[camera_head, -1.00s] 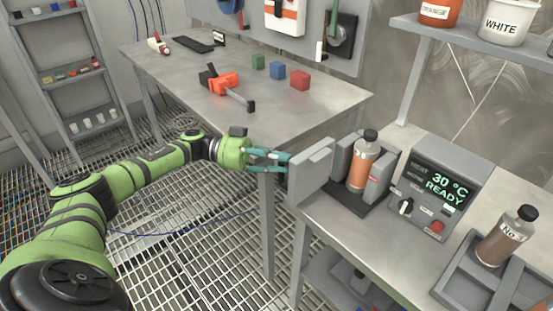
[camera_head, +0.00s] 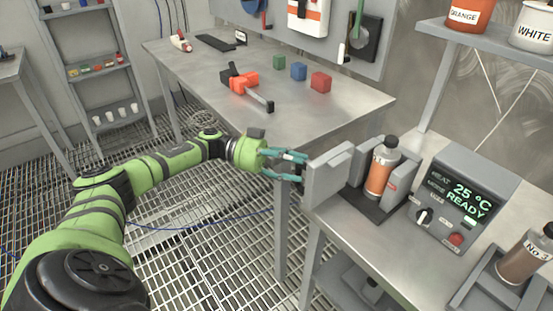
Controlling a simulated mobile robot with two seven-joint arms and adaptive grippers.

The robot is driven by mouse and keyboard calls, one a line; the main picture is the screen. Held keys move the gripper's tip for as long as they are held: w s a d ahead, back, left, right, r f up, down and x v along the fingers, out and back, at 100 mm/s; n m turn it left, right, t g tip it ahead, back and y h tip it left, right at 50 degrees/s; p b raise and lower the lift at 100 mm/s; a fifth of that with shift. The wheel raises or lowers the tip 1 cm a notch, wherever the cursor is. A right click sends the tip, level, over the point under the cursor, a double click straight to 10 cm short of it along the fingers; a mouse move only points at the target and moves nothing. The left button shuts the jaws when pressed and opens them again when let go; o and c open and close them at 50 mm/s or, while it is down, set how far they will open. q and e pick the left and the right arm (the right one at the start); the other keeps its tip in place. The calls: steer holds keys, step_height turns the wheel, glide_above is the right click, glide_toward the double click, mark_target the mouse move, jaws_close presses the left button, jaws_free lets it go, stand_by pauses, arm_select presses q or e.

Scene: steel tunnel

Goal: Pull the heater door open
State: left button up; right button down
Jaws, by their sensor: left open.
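The heater door (camera_head: 325,176) is a grey upright panel at the left front of the heater (camera_head: 377,211). It stands open, apart from the heater body, with a gap between them. An orange-labelled bottle with a dark cap (camera_head: 381,170) stands upright in the heater. The heater's control box (camera_head: 461,200) reads 25 °C READY. My left gripper (camera_head: 301,167) is open, with its teal fingers pointing right at the door's left side. Whether the fingertips touch the door or a handle cannot be told. My right gripper is not in view.
A steel table (camera_head: 290,115) behind holds an orange-and-black tool (camera_head: 243,84) and coloured blocks (camera_head: 299,71). A bottle marked No.3 (camera_head: 526,256) stands in a grey rack at the lower right. A shelf with tubs (camera_head: 468,14) overhangs the right bench.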

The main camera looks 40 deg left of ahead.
arm_select(q)
steer(key=v, duration=1.1)
steer(key=shift+s+a, duration=0.1)
steer(key=shift+a, duration=0.1)
